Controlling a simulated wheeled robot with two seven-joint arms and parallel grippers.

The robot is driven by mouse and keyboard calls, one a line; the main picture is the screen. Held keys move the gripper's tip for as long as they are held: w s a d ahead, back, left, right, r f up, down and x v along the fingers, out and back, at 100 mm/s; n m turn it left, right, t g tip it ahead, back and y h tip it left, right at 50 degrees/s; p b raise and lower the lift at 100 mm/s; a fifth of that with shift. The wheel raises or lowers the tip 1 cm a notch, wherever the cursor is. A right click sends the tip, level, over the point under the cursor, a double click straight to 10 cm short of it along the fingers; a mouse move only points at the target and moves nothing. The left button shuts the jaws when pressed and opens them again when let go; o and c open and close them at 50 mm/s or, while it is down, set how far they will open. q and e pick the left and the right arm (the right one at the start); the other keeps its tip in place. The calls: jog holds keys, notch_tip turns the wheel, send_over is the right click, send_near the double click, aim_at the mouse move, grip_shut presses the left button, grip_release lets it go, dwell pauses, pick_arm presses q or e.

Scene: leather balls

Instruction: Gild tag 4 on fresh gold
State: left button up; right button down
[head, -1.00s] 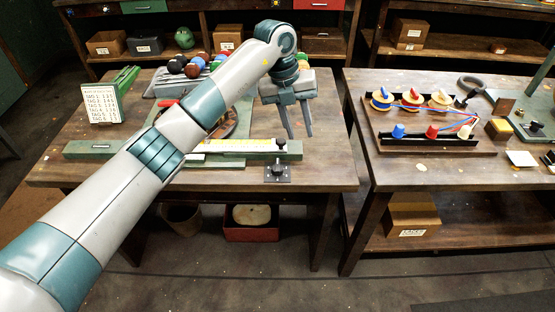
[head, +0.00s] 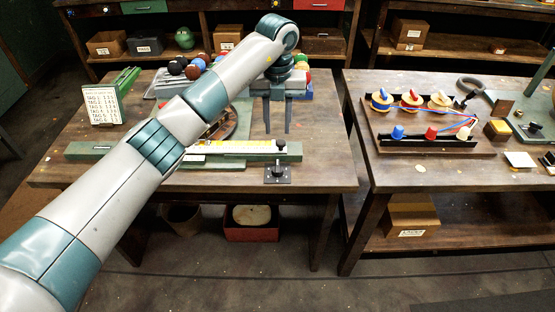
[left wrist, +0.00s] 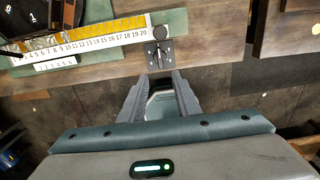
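My left gripper (head: 277,130) is open and empty above the left bench, behind the green bar. It also shows in the left wrist view (left wrist: 160,82), fingers apart, near a black knobbed fitting (left wrist: 159,45). A yellow-gold strip (left wrist: 85,33) lies along a white numbered scale (left wrist: 90,48); the strip also shows in the head view (head: 236,145). A small white numbered strip (left wrist: 55,64) lies below the scale. A white card listing tags (head: 102,104) stands at the bench's left; its text is too small to read surely. I cannot pick out tag 4. My right gripper is out of view.
Coloured balls (head: 197,64) sit at the back of the left bench, partly hidden by my arm. A dark round dish (head: 222,124) is partly covered. A gap separates the right bench (head: 440,172), which holds a board of coloured spools (head: 411,98).

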aim_at(278, 166)
pick_arm(q)
notch_tip(278, 166, down, 14)
jog(key=p, duration=0.4)
jog(key=shift+r+p, duration=0.15)
jog(key=shift+p, duration=0.2)
jog(key=shift+f, duration=0.65)
grip_shut()
